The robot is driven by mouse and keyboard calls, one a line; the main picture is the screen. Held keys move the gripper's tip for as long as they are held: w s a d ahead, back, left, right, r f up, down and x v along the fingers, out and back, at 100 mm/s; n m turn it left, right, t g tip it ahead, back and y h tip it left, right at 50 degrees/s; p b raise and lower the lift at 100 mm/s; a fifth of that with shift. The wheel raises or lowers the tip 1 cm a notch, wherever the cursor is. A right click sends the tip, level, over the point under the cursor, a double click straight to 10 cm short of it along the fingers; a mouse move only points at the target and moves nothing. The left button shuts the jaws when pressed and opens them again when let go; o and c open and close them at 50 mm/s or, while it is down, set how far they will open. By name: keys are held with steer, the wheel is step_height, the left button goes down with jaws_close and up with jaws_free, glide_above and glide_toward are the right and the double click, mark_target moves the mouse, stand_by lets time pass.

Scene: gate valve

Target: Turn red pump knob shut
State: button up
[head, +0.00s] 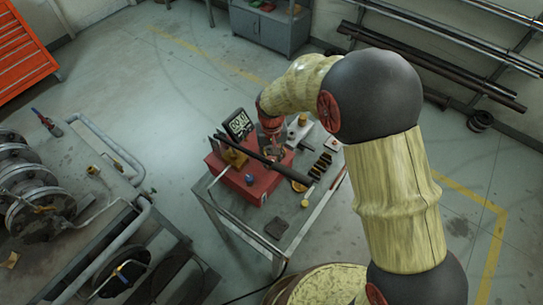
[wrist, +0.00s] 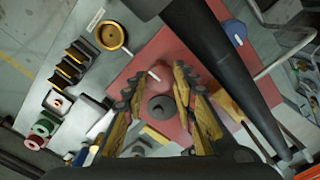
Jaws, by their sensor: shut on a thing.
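The red pump body (head: 262,186) sits on a grey work table, and its flat red top (wrist: 153,52) fills the middle of the wrist view. My gripper (wrist: 153,95) is shut on this knob, one yellow-and-black finger on each side. In the head view my gripper (head: 275,150) reaches down over the pump, and the knob cannot be made out there.
A long dark bar (wrist: 235,75) crosses close beside my gripper. A blue knob (wrist: 236,30) and a brass disc (wrist: 112,36) lie nearby.

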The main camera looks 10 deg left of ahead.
mark_target(272, 160)
steer(key=shift+m, duration=0.3)
steer(key=o, duration=1)
steer(key=shift+o, duration=0.8)
step_height(272, 160, up, 12)
